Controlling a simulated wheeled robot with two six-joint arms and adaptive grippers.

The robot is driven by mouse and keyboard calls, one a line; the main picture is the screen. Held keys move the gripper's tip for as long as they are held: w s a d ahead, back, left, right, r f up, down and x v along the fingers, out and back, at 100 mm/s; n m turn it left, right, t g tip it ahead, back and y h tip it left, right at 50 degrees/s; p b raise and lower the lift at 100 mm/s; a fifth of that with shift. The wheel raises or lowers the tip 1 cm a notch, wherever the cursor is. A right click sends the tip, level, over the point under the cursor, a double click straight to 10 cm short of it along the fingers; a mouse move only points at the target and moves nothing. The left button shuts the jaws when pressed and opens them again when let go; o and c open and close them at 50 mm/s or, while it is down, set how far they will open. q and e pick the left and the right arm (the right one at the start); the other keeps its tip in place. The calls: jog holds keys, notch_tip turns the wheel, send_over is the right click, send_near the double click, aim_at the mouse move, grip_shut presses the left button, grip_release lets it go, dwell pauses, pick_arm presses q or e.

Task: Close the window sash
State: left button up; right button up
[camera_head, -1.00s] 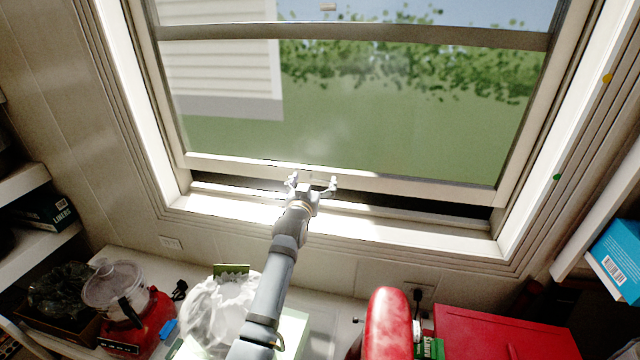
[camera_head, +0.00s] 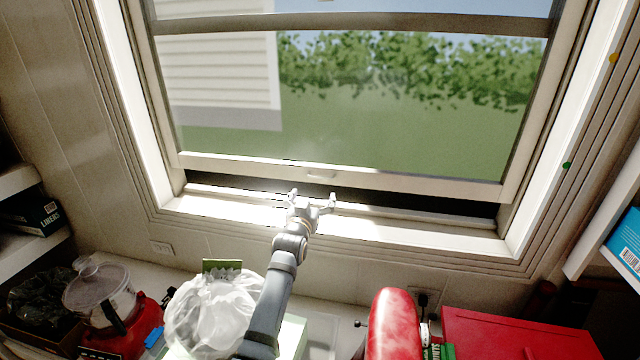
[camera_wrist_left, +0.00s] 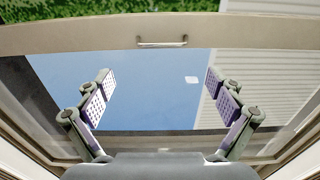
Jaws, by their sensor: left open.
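The window sash (camera_head: 420,185) is a pale frame around clear glass, raised above the sill (camera_head: 250,211), with a dark gap under its bottom rail. A small bar handle (camera_head: 322,175) sits mid-rail; it also shows in the left wrist view (camera_wrist_left: 162,42). My left gripper (camera_head: 312,198) is open and empty, just below the handle in the head view, in front of the gap. In the left wrist view its two fingers (camera_wrist_left: 160,82) are spread wide below the rail, apart from the handle. My right gripper is not in view.
Below the window, the counter holds a white bag (camera_head: 215,308), a red-based food processor (camera_head: 100,292), a red rounded appliance (camera_head: 390,325) and a red box (camera_head: 510,335). Shelves stand at both sides, with a blue box (camera_head: 628,240) at right.

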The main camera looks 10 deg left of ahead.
aim_at(319, 183)
pick_arm(q)
jog(key=w+b, duration=0.1)
jog(key=w, duration=0.2)
jog(key=shift+w+f, duration=0.1)
jog(key=shift+w, duration=0.05)
jog(key=w+b, duration=0.2)
jog(key=w, duration=0.3)
jog(key=shift+w+b, duration=0.3)
jog(key=shift+b, duration=0.05)
jog(key=shift+w, duration=0.5)
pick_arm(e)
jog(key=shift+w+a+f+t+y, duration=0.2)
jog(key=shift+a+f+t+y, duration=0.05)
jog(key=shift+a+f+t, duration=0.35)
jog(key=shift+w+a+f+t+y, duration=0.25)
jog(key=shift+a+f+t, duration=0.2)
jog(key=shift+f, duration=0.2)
